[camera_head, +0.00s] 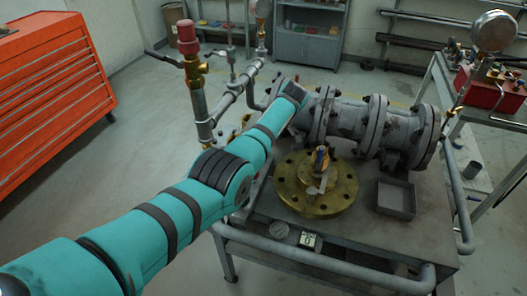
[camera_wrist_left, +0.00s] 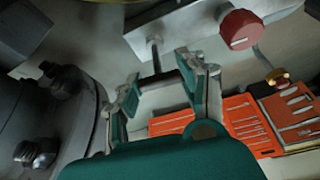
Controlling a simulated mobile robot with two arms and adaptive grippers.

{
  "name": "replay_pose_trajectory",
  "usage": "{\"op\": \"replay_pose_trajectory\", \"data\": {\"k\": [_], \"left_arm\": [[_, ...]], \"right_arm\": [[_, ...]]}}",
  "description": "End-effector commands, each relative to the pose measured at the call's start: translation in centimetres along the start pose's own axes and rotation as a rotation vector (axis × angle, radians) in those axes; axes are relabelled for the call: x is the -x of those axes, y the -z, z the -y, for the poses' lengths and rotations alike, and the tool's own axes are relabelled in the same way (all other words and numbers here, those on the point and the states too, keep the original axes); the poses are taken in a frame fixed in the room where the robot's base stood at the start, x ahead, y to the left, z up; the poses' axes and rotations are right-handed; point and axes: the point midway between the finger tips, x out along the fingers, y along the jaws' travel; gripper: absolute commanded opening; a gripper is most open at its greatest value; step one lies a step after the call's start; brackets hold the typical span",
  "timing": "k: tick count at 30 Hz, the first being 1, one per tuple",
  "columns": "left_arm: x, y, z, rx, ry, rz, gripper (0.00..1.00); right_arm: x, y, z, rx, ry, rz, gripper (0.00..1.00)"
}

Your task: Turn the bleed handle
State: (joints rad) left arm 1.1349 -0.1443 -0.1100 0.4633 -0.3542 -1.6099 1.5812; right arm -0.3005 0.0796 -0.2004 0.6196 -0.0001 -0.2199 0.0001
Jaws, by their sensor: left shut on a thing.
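My left arm reaches from the lower left across the head view to the grey flanged valve body (camera_head: 345,118). Its gripper is hidden at the arm's far end there. In the left wrist view my left gripper (camera_wrist_left: 160,85) has its two teal fingers closed at the ends of a short dark bar, which looks like the bleed handle (camera_wrist_left: 165,78). A thin metal stem (camera_wrist_left: 155,50) runs up from the bar toward a grey metal part. The handle cannot be made out in the head view. My right gripper is in neither view.
A red knob (camera_wrist_left: 241,29) is close to the gripper. Large bolted flanges (camera_wrist_left: 50,110) stand at its left. A brass flange (camera_head: 315,190) and a grey tray (camera_head: 396,198) sit on the bench. A red-capped pipe (camera_head: 187,50) rises beside my arm. A red tool cabinet (camera_head: 50,90) stands left.

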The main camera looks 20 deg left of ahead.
Motion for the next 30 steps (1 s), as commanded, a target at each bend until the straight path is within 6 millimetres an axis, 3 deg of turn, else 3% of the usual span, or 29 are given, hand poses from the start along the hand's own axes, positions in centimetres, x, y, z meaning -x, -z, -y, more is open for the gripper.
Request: {"op": "replay_pose_trajectory", "data": {"k": [17, 18, 24, 30], "left_arm": [[0.11, 0.05, -0.07, 0.031, 0.010, 0.001, 0.08], [0.11, 0.05, -0.07, 0.031, 0.010, 0.001, 0.43], [0.08, 0.04, -0.05, 0.030, 0.011, 0.001, 0.65], [0.04, 0.02, -0.03, 0.030, 0.012, 0.001, 0.65]], "right_arm": [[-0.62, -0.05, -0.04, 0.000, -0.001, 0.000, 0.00], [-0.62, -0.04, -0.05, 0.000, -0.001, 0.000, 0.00], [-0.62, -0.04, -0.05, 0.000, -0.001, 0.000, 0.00], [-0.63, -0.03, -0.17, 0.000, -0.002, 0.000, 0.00]]}}
